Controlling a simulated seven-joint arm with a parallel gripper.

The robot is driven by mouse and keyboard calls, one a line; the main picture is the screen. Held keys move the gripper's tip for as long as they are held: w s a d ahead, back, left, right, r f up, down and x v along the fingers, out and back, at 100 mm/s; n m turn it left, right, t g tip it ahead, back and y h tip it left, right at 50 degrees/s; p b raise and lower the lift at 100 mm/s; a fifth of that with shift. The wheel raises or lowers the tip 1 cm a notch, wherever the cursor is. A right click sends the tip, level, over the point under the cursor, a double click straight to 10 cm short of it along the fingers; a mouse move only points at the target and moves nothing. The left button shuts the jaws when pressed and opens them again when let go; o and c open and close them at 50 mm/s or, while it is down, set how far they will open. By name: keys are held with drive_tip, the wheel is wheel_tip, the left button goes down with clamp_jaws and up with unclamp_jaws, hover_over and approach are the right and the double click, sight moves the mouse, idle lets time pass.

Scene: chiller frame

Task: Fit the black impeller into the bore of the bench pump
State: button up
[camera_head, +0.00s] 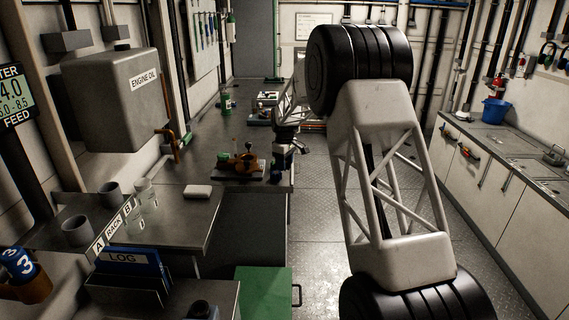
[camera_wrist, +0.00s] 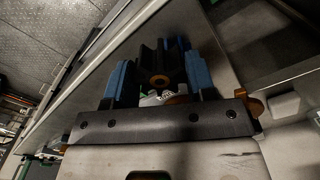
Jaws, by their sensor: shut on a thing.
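My gripper (camera_wrist: 160,72) shows in the wrist view with two blue fingers, shut on the black impeller. The black impeller (camera_wrist: 150,60) has dark vanes and a brown-orange hub facing the camera. In the head view, my gripper is small and dark beside the bench's right edge, and I cannot make out the impeller there. The bench pump (camera_head: 243,160) is an orange body on a dark base on the left bench, to the left of my gripper. Its bore cannot be made out. In the wrist view, orange parts show partly behind the gripper; most of the pump is hidden.
The steel bench (camera_head: 205,175) runs along the left, with a white block (camera_head: 197,191) near the pump. An engine oil tank (camera_head: 110,95) hangs above it. Glass jars and grey cups stand at the front left. The floor aisle (camera_head: 317,190) is clear behind my arm.

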drive_tip(key=shift+w+a, duration=0.1)
drive_tip(key=shift+w+a+r+n, duration=0.25)
drive_tip(key=shift+a+n, duration=0.2)
drive_tip(key=shift+n, duration=0.15)
drive_tip(key=w+a+r+n, duration=0.2)
drive_tip(key=a+r+n, duration=0.2)
drive_tip(key=a+n, duration=0.3)
drive_tip(key=w+a+r+n, duration=0.3)
drive_tip(key=a+n, duration=0.4)
drive_tip(key=n, duration=0.2)
drive_tip(key=shift+w+a+r, duration=0.35)
drive_tip(key=shift+a, duration=0.05)
drive_tip(key=shift+f, duration=0.35)
drive_tip(key=shift+f, duration=3.1)
drive_tip(key=shift+f, duration=0.15)
